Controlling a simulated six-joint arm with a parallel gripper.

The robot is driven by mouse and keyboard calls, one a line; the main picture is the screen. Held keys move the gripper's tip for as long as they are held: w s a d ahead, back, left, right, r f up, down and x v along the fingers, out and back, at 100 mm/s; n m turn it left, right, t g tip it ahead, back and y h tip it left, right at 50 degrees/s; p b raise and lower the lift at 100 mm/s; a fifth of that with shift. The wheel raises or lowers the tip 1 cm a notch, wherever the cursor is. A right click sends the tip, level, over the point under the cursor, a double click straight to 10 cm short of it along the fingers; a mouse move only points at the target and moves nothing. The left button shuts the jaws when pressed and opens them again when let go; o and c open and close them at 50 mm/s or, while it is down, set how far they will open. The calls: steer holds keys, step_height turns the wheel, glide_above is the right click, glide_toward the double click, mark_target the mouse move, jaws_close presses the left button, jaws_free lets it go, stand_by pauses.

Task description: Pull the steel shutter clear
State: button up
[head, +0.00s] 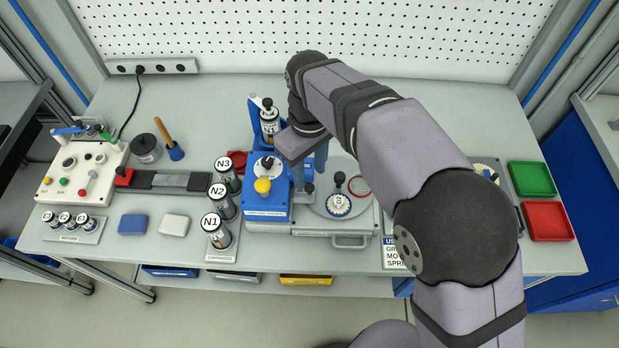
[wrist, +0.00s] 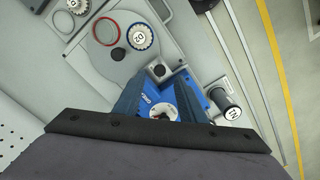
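A small dark knob (head: 309,188) stands beside the blue feeder block (head: 267,207) in the head view. It seems to belong to the steel shutter, but the plate under it is mostly hidden. In the wrist view the knob (wrist: 158,71) shows between the tips of my two blue fingers. My gripper (head: 309,178) is pointing down over it and its fingers are apart; in the wrist view my gripper (wrist: 157,80) has a visible gap on both sides of the knob. I cannot tell how far above the knob the tips are.
A grey round plate (head: 316,203) with a blue-white dial (head: 338,205), a red ring (head: 358,186) and a black knob (head: 339,177) lies right of the block. Canisters N1 (head: 217,232), N2 (head: 222,203) and N3 (head: 227,176) stand left.

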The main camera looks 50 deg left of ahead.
mark_target(309, 187)
steer(key=shift+f+p, duration=0.75)
steer(key=shift+f, duration=1.65)
jaws_close()
